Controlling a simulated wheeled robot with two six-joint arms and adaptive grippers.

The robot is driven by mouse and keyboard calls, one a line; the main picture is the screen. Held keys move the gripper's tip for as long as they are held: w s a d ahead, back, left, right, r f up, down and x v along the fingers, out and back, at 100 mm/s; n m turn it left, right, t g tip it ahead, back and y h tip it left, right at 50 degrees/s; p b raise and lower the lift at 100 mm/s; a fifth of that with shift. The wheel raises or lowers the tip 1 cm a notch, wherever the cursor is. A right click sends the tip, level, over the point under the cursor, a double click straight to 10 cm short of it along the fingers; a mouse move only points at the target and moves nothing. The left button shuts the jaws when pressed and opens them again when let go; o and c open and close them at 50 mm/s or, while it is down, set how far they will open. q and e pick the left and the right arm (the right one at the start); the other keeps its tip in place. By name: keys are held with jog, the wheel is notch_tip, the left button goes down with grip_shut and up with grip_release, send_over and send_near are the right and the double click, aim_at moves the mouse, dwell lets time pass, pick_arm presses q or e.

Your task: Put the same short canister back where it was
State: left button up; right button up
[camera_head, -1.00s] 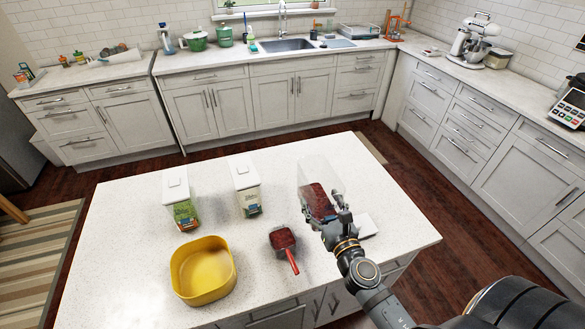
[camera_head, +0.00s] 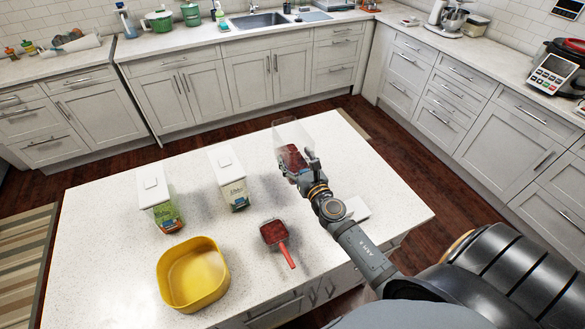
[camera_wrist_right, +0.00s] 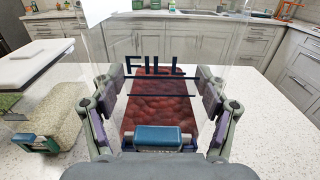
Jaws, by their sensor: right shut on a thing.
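A clear canister (camera_head: 293,133) with dark red contents is in my right gripper (camera_head: 299,170), over the far side of the island in the head view. In the right wrist view the canister (camera_wrist_right: 160,105) shows a "FILL" mark and lines, and the fingers of my right gripper (camera_wrist_right: 162,110) press on both its sides. It looks upright and has no lid on it. I cannot tell whether its base touches the counter. My left gripper is not in view.
Two white-lidded canisters (camera_head: 160,199) (camera_head: 230,180) stand to the left on the island (camera_head: 110,250). A yellow bowl (camera_head: 193,275), a red-handled scoop (camera_head: 275,236) with red contents and a flat white piece (camera_head: 357,208) lie nearer. The island's far right is clear.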

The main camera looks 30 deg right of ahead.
jog(key=w+f+b, duration=0.2)
jog(key=f, duration=0.1)
jog(key=w+d+f+b, duration=0.1)
jog(key=shift+w+f+b, duration=0.25)
jog(key=shift+f+b, duration=0.1)
jog(key=shift+b, duration=0.05)
jog(key=shift+w+d+f, duration=0.15)
jog(key=shift+w, duration=0.1)
jog(key=f+b, duration=0.2)
jog(key=b, duration=0.1)
jog(key=f+b, duration=0.1)
jog(key=f, duration=0.1)
jog(key=shift+w+d+f, duration=0.1)
jog(key=shift+w, duration=0.25)
jog(key=shift+r, duration=0.2)
jog(key=shift+s+f, duration=0.1)
jog(key=shift+f, duration=0.1)
jog(key=o, duration=1.8)
